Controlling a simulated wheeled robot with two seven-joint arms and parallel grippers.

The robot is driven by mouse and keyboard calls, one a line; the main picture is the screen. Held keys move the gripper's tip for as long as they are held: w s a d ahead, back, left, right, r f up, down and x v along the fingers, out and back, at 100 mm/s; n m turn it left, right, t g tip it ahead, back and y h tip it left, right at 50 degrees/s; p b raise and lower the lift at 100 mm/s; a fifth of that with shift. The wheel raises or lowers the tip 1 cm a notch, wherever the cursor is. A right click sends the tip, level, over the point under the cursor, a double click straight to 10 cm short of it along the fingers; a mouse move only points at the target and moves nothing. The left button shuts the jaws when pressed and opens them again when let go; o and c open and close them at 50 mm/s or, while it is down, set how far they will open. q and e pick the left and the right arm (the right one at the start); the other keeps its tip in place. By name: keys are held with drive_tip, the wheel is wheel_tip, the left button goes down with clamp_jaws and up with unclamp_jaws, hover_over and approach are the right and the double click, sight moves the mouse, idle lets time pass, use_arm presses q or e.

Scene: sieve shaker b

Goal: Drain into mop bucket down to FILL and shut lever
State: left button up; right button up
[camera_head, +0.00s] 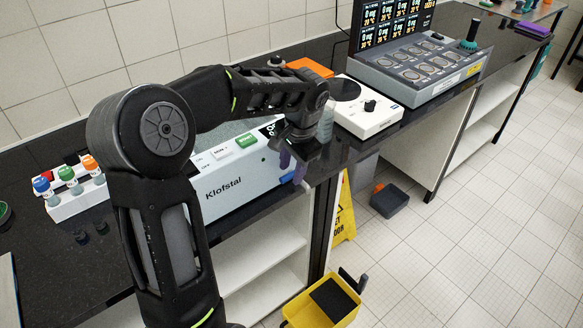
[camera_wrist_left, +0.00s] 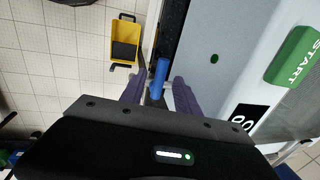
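The white Klofstal bath (camera_head: 232,190) stands at the bench's front edge. A blue lever (camera_head: 288,178) shows low at its right end, partly behind my gripper. My left gripper (camera_head: 293,170) is open, with its purple fingers pointing down beside the lever. In the left wrist view the blue lever (camera_wrist_left: 159,72) appears between the two spread fingers, with a gap on each side. The yellow mop bucket (camera_head: 296,314), with a dark insert, stands on the floor below; the left wrist view shows it too (camera_wrist_left: 124,27). No water stream, water level or FILL mark is readable. My right gripper is out of view.
A green START button (camera_head: 246,140) is on the bath's top. A white hotplate-like device (camera_head: 366,112) and a grey console (camera_head: 420,70) stand to the right. A bottle rack (camera_head: 75,198) is at left. A yellow floor sign (camera_head: 345,212) and a dark bin (camera_head: 390,202) are below.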

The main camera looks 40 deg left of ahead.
use_arm(q)
drive_tip(key=shift+f, duration=0.35)
drive_tip(key=shift+c, duration=0.6)
clamp_jaws()
